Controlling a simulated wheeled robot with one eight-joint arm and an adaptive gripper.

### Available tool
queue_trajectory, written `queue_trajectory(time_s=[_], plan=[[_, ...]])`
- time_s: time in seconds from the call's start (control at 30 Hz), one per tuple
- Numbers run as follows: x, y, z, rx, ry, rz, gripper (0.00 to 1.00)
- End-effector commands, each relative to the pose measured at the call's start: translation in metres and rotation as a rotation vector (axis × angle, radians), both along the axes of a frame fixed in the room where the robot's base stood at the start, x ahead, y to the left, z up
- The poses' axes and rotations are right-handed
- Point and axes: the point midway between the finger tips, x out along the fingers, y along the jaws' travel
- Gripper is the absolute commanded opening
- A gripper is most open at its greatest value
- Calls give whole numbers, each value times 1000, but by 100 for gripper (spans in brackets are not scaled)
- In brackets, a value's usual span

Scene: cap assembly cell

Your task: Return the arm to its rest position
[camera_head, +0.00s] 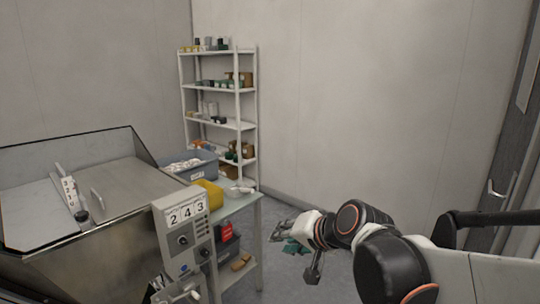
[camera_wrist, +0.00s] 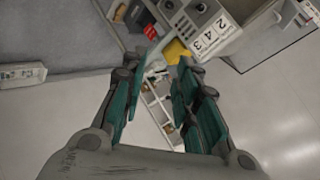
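My arm reaches in from the lower right in the head view. My gripper (camera_head: 296,254) is out over the floor, to the right of the small side table (camera_head: 238,206), and apart from it. In the wrist view my gripper (camera_wrist: 157,82) has its two green-padded fingers spread wide. Nothing is between the pads; the shelf and floor show through the gap.
A metal machine (camera_head: 120,185) with a control box (camera_head: 185,238) marked 243 stands at left. The table bears a grey-blue bin (camera_head: 190,166) of white parts and a yellow object (camera_head: 209,194). A shelf rack (camera_head: 238,122) stands behind. Floor is clear around the gripper; a door (camera_head: 508,150) is at right.

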Motion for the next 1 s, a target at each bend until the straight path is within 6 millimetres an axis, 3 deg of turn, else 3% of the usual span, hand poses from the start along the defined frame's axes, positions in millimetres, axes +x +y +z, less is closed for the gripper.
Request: queue_trajectory(time_s=[0.27, 0.6, 0.8, 1.0], plan=[[-80, -67, -5, -284, -2, 40, 28], [-171, -139, -29, -603, 38, 91, 28], [-196, -159, -37, -693, 57, 108, 28], [-199, -162, -38, -708, 61, 111, 28]])
